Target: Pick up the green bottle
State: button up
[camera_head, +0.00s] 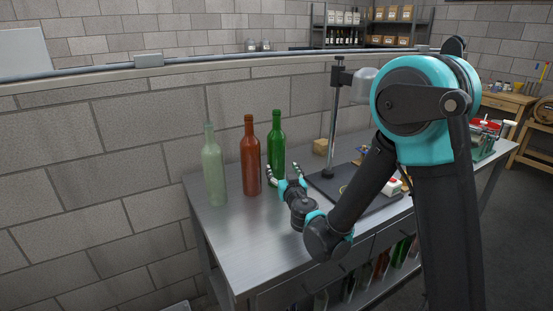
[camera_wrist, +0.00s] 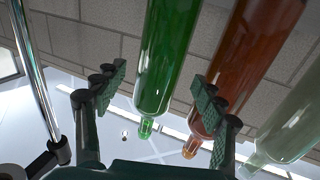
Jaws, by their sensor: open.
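The green bottle (camera_head: 277,142) stands upright on the metal bench, at the right end of a row of three. In the wrist view, which shows the bottles upside down, the green bottle (camera_wrist: 166,55) appears between the two fingers with its neck pointing down. My gripper (camera_head: 285,174) is open and empty, low in front of the green bottle. The fingers also show in the wrist view (camera_wrist: 160,86), spread to either side of the bottle's outline. No contact is visible. The lower part of the bottle is partly hidden by the gripper in the head view.
A brown-red bottle (camera_head: 250,158) stands close left of the green one, and a pale green bottle (camera_head: 213,170) stands farther left. A stand with a metal post (camera_head: 334,120) and dark base is to the right. The bench (camera_head: 245,235) is clear in front; a block wall rises behind.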

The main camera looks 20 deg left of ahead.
aim_at(278, 163)
jog(key=shift+f+x, duration=0.1)
jog(key=shift+x, duration=1.9)
jog(key=shift+f+x, duration=0.15)
jog(key=shift+x, duration=1.85)
jog(key=shift+s+a, duration=0.1)
jog(key=shift+c, duration=0.2)
jog(key=c, duration=1.3)
jog(key=shift+r, duration=0.1)
